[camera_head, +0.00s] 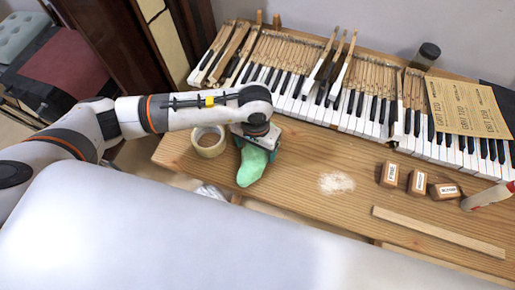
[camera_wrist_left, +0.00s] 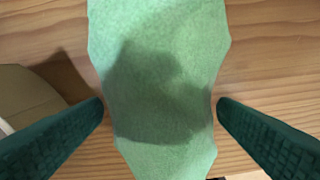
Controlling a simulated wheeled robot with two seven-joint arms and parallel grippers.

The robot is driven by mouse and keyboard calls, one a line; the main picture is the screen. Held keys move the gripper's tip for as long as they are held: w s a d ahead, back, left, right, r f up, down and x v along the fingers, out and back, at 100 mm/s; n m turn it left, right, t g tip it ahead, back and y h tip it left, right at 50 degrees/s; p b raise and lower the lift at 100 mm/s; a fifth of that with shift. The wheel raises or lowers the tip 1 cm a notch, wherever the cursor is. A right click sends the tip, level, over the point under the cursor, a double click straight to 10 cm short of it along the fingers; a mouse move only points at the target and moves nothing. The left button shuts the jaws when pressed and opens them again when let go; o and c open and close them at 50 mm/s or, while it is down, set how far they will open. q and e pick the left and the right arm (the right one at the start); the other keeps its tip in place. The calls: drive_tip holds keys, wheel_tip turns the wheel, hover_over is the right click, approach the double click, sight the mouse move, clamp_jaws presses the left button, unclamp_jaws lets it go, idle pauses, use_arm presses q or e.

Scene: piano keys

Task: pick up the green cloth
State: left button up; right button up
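The green cloth (camera_head: 252,165) lies on the wooden table near its front left edge in the head view. In the left wrist view the cloth (camera_wrist_left: 160,80) runs down the middle of the picture, with a shadow across it. My left gripper (camera_head: 257,143) is over the cloth, pointing down. In the left wrist view its two dark green fingers (camera_wrist_left: 160,110) are spread, one on each side of the cloth. The right finger is very close to the cloth's edge; I cannot tell whether it touches. My right gripper is not in view.
Piano keys (camera_head: 345,108) fill the table's back. Small labelled blocks (camera_head: 417,183), a wooden strip (camera_head: 438,232), a pale powder patch (camera_head: 336,183) and sandpaper sheets (camera_head: 466,107) are to the right.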

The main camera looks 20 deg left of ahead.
use_arm(q)
drive_tip(key=c, duration=0.4)
wheel_tip(320, 180, up, 10)
drive_tip(key=shift+r+b, duration=0.1)
drive_tip(key=shift+b, duration=0.8)
